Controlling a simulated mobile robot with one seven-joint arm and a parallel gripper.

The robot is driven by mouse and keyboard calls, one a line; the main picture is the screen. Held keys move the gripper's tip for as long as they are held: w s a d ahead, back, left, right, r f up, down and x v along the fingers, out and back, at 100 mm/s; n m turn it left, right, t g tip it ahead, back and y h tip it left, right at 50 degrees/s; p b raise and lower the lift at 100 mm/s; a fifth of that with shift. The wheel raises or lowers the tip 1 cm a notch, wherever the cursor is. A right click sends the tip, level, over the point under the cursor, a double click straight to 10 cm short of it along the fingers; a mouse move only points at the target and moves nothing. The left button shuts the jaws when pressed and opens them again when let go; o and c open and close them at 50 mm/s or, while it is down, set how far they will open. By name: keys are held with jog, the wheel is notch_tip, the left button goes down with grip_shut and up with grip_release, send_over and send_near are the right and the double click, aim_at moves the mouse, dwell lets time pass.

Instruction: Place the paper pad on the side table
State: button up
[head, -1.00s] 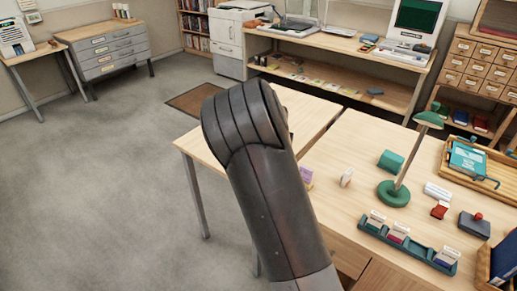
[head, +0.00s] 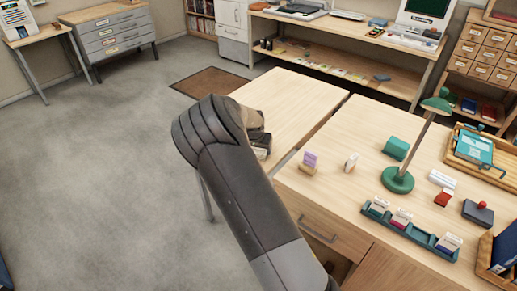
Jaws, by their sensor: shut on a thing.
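My gripper (head: 260,147) shows only in part, as a dark block past the end of my arm, above the near left part of a light wood side table (head: 305,100). My arm hides the fingertips. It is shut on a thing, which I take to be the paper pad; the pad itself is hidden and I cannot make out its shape. The visible top of the side table is bare. It stands beside the larger desk (head: 330,205), with a narrow dark gap between them.
On the desk stand a green lamp (head: 398,180), a green block (head: 396,148), a stamp rack (head: 412,228), a purple-topped item (head: 309,163) and a wooden tray (head: 460,155). A shelf bench (head: 345,50) stands behind. The floor at left is clear around a brown mat (head: 210,82).

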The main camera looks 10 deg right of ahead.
jog(key=o, duration=1.1)
jog(key=shift+f, duration=0.1)
jog(key=shift+c, duration=0.2)
jog(key=v, duration=1.2)
jog(key=s+d+r+y, duration=0.35)
jog(key=s+r, duration=0.35)
jog(key=s, duration=0.3)
jog(key=s+d+r+n, duration=0.1)
jog(key=s+r, duration=0.2)
jog(key=s, duration=0.7)
jog(key=s+d+r+n+t+h, duration=0.1)
jog(key=s+r, duration=0.3)
jog(key=s, duration=0.6)
jog(key=s+d+r+n, duration=0.2)
jog(key=s+r, duration=0.1)
jog(key=s, duration=0.7)
jog(key=shift+s+r+n+t+h, duration=0.3)
jog(key=shift+s+h, duration=0.05)
